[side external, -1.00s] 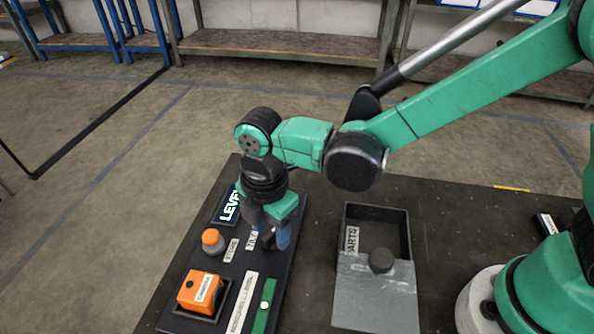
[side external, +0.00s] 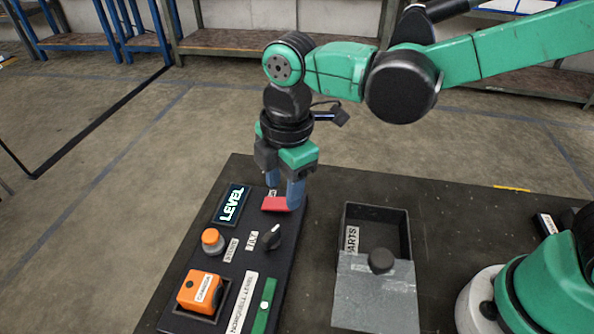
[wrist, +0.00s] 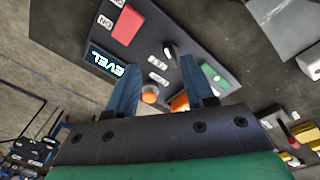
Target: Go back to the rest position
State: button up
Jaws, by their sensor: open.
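My gripper (side external: 283,188) hangs over the far end of a dark control panel (side external: 215,262), fingers pointing down. Its two blue fingers are apart with nothing between them; they also show in the wrist view (wrist: 158,82). In the wrist view the red block (wrist: 128,25) is clear of both fingertips. A black knob (side external: 271,237) on the panel stands free of the gripper.
A partly covered parts box (side external: 404,225) stands to the right. The table between them is clear.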

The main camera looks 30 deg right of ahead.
jog(key=s+d+r+m+t, duration=0.1)
jog(key=d+m+t, duration=0.2)
jog(key=d+m, duration=0.5)
jog(key=s+d+r+m+t, duration=0.2)
jog(key=d+m+t, duration=0.1)
jog(key=d+m, duration=0.5)
jog(key=m, duration=0.2)
jog(key=shift+s+d+r+m, duration=0.25)
jog(key=shift+d+m, duration=0.05)
jog(key=shift+d, duration=0.05)
